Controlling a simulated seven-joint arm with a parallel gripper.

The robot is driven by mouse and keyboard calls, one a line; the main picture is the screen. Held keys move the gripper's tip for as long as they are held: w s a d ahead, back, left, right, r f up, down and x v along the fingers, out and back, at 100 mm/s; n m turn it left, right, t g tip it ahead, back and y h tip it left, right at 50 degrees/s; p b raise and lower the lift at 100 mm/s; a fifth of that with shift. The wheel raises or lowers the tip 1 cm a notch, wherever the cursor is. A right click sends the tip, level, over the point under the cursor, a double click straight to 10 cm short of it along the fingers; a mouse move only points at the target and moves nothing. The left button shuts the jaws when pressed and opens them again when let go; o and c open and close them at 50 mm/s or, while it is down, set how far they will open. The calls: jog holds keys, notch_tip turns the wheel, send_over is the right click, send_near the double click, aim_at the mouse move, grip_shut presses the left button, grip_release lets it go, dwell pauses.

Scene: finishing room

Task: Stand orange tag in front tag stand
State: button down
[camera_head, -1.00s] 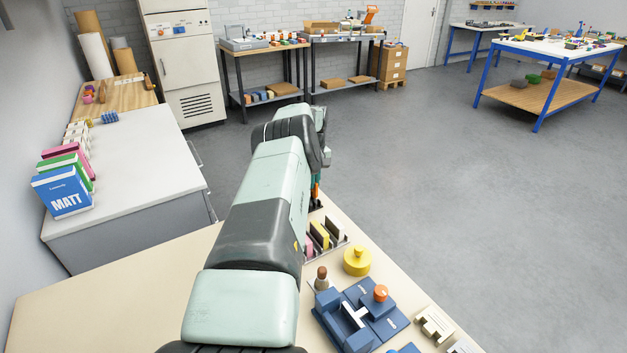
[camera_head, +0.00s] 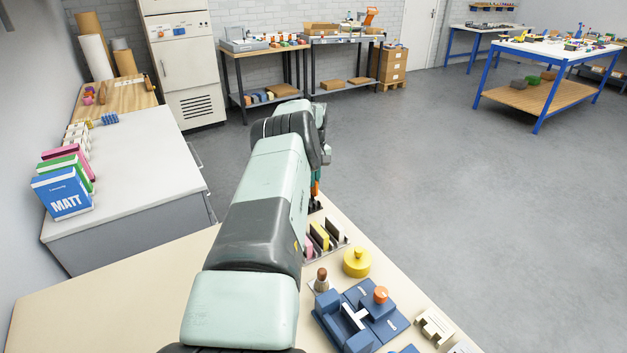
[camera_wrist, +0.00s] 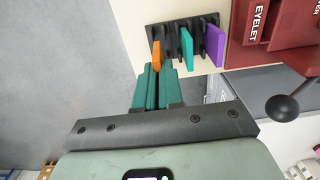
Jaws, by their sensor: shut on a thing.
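In the wrist view, the orange tag (camera_wrist: 157,55) is at the tips of my gripper (camera_wrist: 158,70), which is shut on it. The tag is at the left end of a black slotted tag stand (camera_wrist: 172,43) and overlaps it in the picture. I cannot tell whether its lower edge is down in a slot. A teal tag (camera_wrist: 187,46) and a purple tag (camera_wrist: 214,46) stand in the same stand, further right. In the head view, my arm hides most of this area; only a small part of my gripper (camera_head: 316,200) shows beyond the arm.
A red eyelet press (camera_wrist: 262,30) with a black-knobbed lever (camera_wrist: 280,107) is right of the stand. In the head view, another rack holds a pink, a yellow (camera_head: 320,236) and a dark tag. A yellow round pot (camera_head: 357,262) and a blue fixture (camera_head: 345,322) are nearer.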

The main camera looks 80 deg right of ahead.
jog(key=shift+r, duration=0.15)
dwell(0.7)
jog(key=c, duration=1.5)
grip_release()
jog(key=shift+c, duration=0.2)
notch_tip(320, 180, up, 11)
